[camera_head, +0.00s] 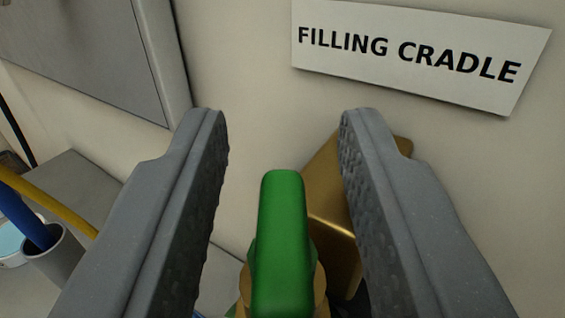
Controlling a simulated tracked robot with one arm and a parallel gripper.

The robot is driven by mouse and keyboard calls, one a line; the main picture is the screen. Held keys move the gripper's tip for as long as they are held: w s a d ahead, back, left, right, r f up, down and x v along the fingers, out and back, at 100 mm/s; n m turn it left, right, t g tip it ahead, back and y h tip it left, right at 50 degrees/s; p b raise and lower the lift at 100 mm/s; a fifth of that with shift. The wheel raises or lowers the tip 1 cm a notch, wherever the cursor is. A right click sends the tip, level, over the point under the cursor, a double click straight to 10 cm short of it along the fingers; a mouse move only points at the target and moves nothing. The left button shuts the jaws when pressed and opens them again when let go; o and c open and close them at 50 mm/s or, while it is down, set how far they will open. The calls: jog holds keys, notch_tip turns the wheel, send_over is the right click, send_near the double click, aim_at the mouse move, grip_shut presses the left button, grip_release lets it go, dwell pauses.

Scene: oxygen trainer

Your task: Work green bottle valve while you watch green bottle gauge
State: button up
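The green valve handle (282,240) stands in the lower middle of the view, on a brass-coloured body (322,285). My gripper (285,130) is open, with one grey finger on each side of the green handle. A gap shows between the handle and each finger, so neither touches it in the part I see. A brass block (333,215) sits behind the handle and is partly covered by the right finger. The bottle itself and its gauge face are not in view.
A white sign reading "FILLING CRADLE" (420,55) is on the pale wall at the upper right. A grey panel (90,50) is at the upper left. At the lower left are a grey box (75,190), a yellow hose (55,205) and a blue tube in a grey cup (58,258).

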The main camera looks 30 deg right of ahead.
jog(key=v, duration=1.3)
jog(key=shift+s+b, duration=0.25)
jog(key=shift+b, duration=0.05)
jog(key=shift+a+f, duration=0.1)
jog(key=shift+f, duration=0.05)
dwell(3.2)
jog(key=b, duration=0.3)
jog(key=shift+w+f+n, duration=0.1)
jog(key=shift+w+n, duration=0.2)
jog(key=shift+w, duration=0.05)
jog(key=shift+b, duration=0.9)
jog(key=shift+d+b, duration=0.2)
jog(key=shift+b, duration=0.9)
jog(key=shift+s+a+r+b, duration=0.15)
jog(key=shift+r+b, duration=0.1)
jog(key=shift+b, duration=0.95)
jog(key=shift+b+x, duration=0.5)
jog(key=shift+x, duration=6.4)
jog(key=shift+c, duration=0.3)
